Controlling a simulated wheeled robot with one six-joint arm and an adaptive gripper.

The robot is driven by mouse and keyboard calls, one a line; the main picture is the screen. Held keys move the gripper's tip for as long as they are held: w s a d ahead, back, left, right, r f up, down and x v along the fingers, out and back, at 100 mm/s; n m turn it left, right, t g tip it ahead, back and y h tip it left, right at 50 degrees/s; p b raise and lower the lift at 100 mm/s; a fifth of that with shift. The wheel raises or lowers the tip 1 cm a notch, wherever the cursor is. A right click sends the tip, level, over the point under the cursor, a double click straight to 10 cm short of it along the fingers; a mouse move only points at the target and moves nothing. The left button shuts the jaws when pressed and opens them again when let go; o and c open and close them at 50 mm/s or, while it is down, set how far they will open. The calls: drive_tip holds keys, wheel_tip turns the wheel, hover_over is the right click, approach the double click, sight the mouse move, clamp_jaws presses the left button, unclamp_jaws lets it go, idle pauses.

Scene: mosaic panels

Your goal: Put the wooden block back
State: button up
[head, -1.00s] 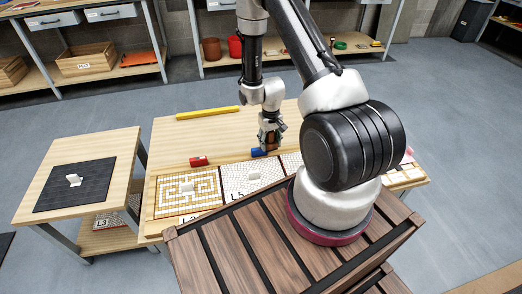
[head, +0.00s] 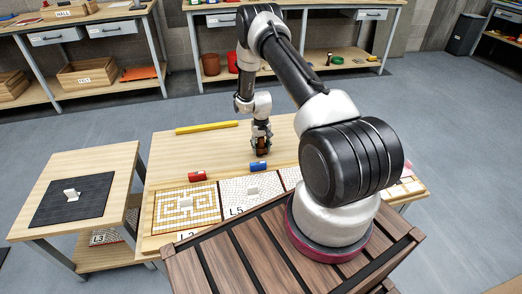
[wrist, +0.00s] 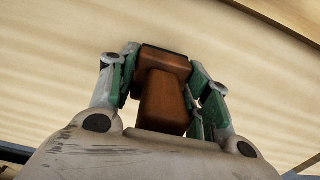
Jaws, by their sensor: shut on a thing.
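In the head view the brown block (head: 262,150) shows only as a small patch between the fingers, low over the tabletop. I cannot tell whether it touches the table.
A yellow bar (head: 207,127) lies along the far edge. A side table at left holds a black mat (head: 50,205) with a white piece (head: 71,193).

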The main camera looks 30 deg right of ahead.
drive_tip(key=shift+f, duration=0.9)
drive_tip(key=shift+f, duration=0.1)
drive_tip(key=o, duration=1)
